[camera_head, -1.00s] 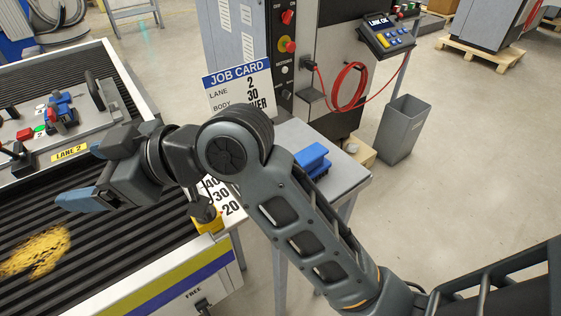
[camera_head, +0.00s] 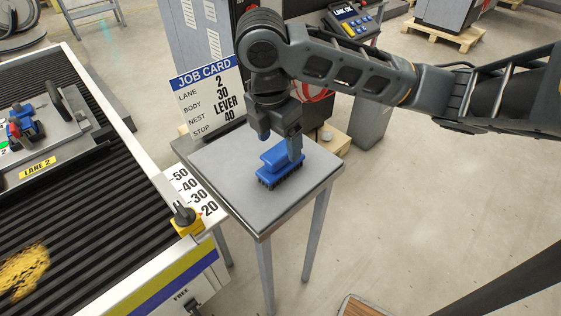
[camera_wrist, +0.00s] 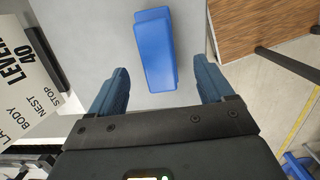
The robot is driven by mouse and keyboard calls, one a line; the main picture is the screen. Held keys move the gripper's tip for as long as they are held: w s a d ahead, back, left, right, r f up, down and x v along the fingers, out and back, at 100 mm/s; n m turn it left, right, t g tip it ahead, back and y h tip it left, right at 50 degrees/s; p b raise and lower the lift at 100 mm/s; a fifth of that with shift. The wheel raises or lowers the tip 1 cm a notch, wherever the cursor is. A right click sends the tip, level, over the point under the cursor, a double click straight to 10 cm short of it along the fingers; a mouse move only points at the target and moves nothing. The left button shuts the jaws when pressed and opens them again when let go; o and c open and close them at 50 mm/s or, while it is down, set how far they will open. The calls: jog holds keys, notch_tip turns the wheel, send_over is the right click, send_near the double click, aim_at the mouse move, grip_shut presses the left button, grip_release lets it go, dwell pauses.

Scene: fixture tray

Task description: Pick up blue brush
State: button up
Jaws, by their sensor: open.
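The blue brush (camera_head: 280,170) lies on the small grey table, with dark bristles facing down. My gripper (camera_head: 279,140) points down close above the brush, and one finger overlaps its handle in the head view. In the wrist view the brush (camera_wrist: 155,48) lies ahead of the gap between the two blue-grey fingers of my gripper (camera_wrist: 163,90). I cannot tell exactly how high the fingertips are above the brush.
The small grey table (camera_head: 235,192) is otherwise bare around the brush. A job card (camera_head: 210,100) stands at its back left. A black-ribbed conveyor (camera_head: 95,215) with a yellow stop block (camera_head: 187,222) is to the left. A grey bin (camera_head: 370,115) stands behind.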

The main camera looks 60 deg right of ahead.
aim_at(280, 153)
jog(key=f, duration=0.2)
jog(key=d+f, duration=0.1)
jog(key=f, duration=0.4)
jog(key=shift+d+f, duration=0.15)
jog(key=c, duration=1.2)
